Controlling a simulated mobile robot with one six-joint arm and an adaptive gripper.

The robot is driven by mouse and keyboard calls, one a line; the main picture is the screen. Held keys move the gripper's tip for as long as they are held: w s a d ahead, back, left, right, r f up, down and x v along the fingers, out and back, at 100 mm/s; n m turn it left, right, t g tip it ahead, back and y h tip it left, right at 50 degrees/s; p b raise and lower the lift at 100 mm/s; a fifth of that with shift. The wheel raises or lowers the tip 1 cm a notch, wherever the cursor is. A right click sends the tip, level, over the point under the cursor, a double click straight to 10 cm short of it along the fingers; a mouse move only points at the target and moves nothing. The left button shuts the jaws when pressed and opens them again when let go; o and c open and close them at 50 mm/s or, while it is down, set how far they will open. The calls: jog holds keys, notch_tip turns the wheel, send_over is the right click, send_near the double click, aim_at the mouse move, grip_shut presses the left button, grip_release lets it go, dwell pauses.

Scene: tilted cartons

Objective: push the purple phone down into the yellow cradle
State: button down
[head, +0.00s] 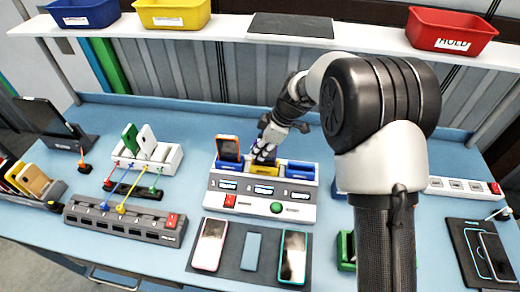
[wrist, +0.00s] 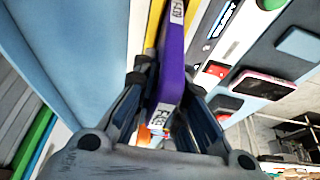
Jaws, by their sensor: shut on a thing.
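The purple phone (wrist: 172,62) stands between my gripper's fingers in the wrist view, with white labels on its narrow edge. In the head view only a small dark purple part of it (head: 263,122) shows beside my gripper (head: 266,148). My gripper is shut on the phone. The yellow cradle (head: 265,170) is the middle slot of the white dock, just under the gripper. A yellow strip of it (wrist: 154,22) shows beside the phone's far end in the wrist view. The gripper hides the phone's lower end in the head view, so I cannot tell how deep it sits.
The blue cradle (head: 301,171) to the right is empty. A dark mat (head: 233,270) with phones lies in front. A white rack (head: 172,159) stands left; a shelf (head: 215,27) with bins runs behind.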

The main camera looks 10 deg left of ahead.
aim_at(256, 140)
jog(key=shift+f, duration=0.1)
jog(key=c, duration=1.5)
grip_release()
jog(key=shift+c, duration=0.2)
jog(key=o, duration=0.4)
jog(key=shift+r+p, duration=1.5)
jog(key=shift+r, duration=2.1)
